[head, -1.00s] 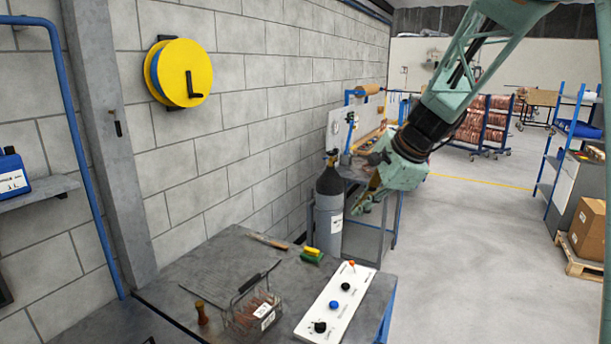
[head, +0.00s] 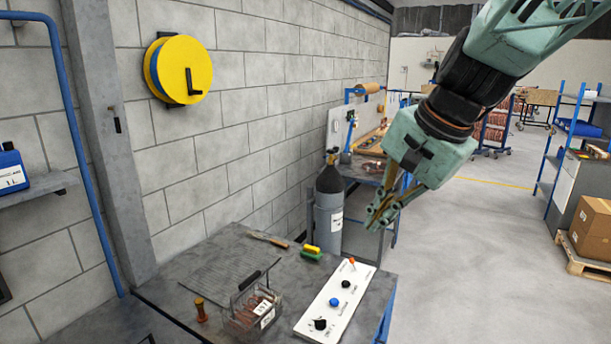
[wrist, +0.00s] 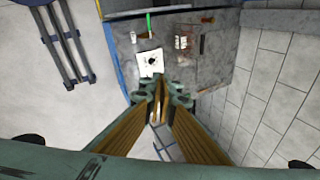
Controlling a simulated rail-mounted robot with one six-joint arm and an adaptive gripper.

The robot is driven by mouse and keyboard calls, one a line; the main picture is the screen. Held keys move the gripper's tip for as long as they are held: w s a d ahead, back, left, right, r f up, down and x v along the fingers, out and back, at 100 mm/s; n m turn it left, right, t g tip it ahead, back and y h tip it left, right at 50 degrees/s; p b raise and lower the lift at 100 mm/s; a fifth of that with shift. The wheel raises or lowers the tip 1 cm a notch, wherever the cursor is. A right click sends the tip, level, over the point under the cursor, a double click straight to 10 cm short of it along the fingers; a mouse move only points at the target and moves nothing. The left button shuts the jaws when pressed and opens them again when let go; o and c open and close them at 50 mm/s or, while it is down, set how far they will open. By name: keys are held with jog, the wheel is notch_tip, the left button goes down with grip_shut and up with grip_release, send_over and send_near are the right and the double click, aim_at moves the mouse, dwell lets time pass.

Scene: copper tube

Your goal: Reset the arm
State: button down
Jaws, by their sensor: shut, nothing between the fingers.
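My gripper (head: 378,222) is shut and empty in the head view. It hangs in the air beyond the workbench's right rear side, to the right of the grey gas cylinder (head: 329,205). In the wrist view my gripper's fingers (wrist: 160,92) come together at the middle of the picture. The workbench (wrist: 215,60) with the white control panel (wrist: 150,62) shows beyond the fingertips there, apart from them.
The workbench (head: 215,250) carries a wire basket (head: 252,308) with copper-coloured pieces, a white knob panel (head: 336,303) and a green-yellow brush (head: 312,252). A cardboard box (head: 590,228) sits on a pallet at the right. The floor between is clear.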

jog(key=s+d+f+n+h, duration=0.1)
jog(key=s+d+n, duration=0.1)
jog(key=s, duration=0.8)
jog(key=s+d+f+n+h+b, duration=0.1)
jog(key=s+n, duration=0.3)
jog(key=s, duration=0.7)
jog(key=s+d+f+n+h+b, duration=0.1)
jog(key=s+d+n, duration=0.2)
jog(key=s, duration=0.8)
jog(key=shift+d+f, duration=0.2)
jog(key=shift+d, duration=0.05)
